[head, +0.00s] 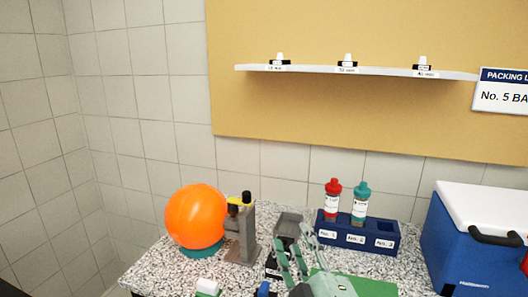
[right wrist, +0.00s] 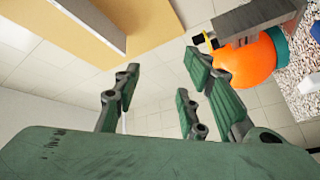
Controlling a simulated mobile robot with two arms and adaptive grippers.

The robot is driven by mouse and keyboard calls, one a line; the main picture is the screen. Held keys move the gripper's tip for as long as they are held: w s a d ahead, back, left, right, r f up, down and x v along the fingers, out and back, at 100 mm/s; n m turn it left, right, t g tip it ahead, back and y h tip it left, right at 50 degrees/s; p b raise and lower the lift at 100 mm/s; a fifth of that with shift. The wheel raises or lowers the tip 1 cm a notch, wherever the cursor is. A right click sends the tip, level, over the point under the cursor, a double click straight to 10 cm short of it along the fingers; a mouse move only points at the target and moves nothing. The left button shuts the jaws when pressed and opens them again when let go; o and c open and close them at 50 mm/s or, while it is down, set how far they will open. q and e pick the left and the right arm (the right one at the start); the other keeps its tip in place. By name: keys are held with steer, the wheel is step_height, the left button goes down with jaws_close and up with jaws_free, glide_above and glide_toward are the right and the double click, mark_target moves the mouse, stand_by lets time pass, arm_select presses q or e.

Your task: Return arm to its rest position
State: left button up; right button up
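My right gripper (head: 293,246) shows at the bottom middle of the head view, above the speckled counter. Its green fingers are spread apart with nothing seen between them. In the right wrist view, the fingers (right wrist: 163,88) stand wide apart and the gap shows only tiled wall. My left gripper is not in view.
An orange ball (head: 196,216) on a teal base stands left, beside a grey stand (head: 242,235) with a yellow-black top. A blue rack (head: 357,239) holds a red-capped and a teal-capped bottle. A blue cooler (head: 465,245) stands right. A wall shelf (head: 310,70) holds clips.

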steer(key=s+d+f+m+g+h, duration=0.1)
steer(key=s+d+f+m+g, duration=0.25)
steer(key=f, duration=0.35)
steer(key=s+d+f+m+g+h, duration=0.2)
steer(key=s+d+f, duration=0.15)
steer(key=f, duration=0.45)
steer(key=s+d+f+m+g+h, duration=0.1)
steer(key=s+d+f+m+g, duration=0.25)
steer(key=f, duration=0.35)
steer(key=s+d+f+m+g, duration=0.15)
steer(key=s+f+g, duration=0.3)
steer(key=s, duration=0.45)
steer(key=s+d+f+m+g, duration=0.1)
steer(key=s+f+m+g, duration=0.15)
steer(key=s+f, duration=0.55)
step_height(320, 180, down, 28)
steer(key=s+r+n+g+b, duration=0.1)
steer(key=s+b, duration=0.2)
steer(key=b, duration=0.2)
steer(key=s+d+f+b, duration=0.1)
steer(key=s+f+b, duration=0.1)
steer(key=s+f, duration=0.6)
steer(key=s+d+f+g+b, duration=0.1)
steer(key=s+d+f+b, duration=0.1)
steer(key=s+f, duration=0.7)
step_height(320, 180, down, 6)
steer(key=shift+s+d+f+g+h+b, duration=0.1)
steer(key=shift+s+d+g+h+b, duration=0.15)
steer(key=shift+h+b, duration=0.2)
